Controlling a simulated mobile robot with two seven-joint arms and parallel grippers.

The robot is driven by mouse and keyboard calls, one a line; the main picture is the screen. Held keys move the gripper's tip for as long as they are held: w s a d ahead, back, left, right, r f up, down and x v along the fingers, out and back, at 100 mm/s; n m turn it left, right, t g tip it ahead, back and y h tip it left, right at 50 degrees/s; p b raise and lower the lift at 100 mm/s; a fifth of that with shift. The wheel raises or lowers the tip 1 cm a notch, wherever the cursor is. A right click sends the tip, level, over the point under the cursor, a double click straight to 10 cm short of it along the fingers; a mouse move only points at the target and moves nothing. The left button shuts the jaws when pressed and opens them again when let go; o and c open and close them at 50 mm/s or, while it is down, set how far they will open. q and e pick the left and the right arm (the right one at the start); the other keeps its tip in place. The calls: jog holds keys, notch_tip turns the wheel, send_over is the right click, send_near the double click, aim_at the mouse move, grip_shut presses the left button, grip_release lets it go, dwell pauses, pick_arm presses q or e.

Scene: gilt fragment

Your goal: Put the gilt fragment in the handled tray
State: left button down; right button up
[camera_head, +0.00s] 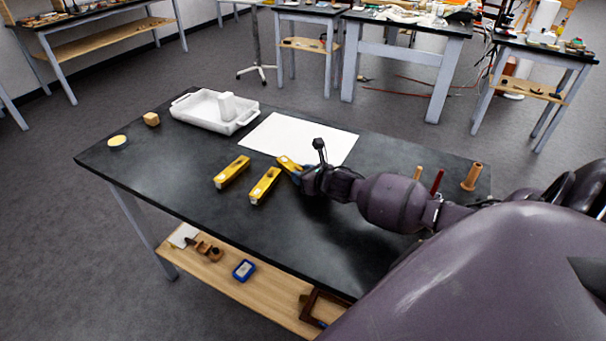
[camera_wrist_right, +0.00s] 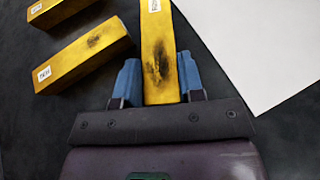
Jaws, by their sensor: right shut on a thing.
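Three yellow gilt fragments, each a long bar with dark smudges, are at the middle of the black table. My right gripper (camera_head: 297,171) is shut on the rightmost gilt fragment (camera_head: 286,162). In the right wrist view this held fragment (camera_wrist_right: 158,40) is between the blue fingers (camera_wrist_right: 160,82). I cannot tell whether it touches the table. The other two gilt fragments, the middle one (camera_head: 265,186) and the left one (camera_head: 232,172), lie to its left. The white handled tray (camera_head: 190,116) stands at the table's back left with a white block (camera_head: 226,105) in it. My left gripper is not in view.
A white sheet (camera_head: 300,137) lies between the tray and my right gripper. A small wooden block (camera_head: 151,119) and a round yellow-topped piece (camera_head: 117,142) are at the left. Wooden pegs (camera_head: 471,177) stand at the right. The front left tabletop is clear.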

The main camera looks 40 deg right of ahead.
jog(key=o, duration=0.9)
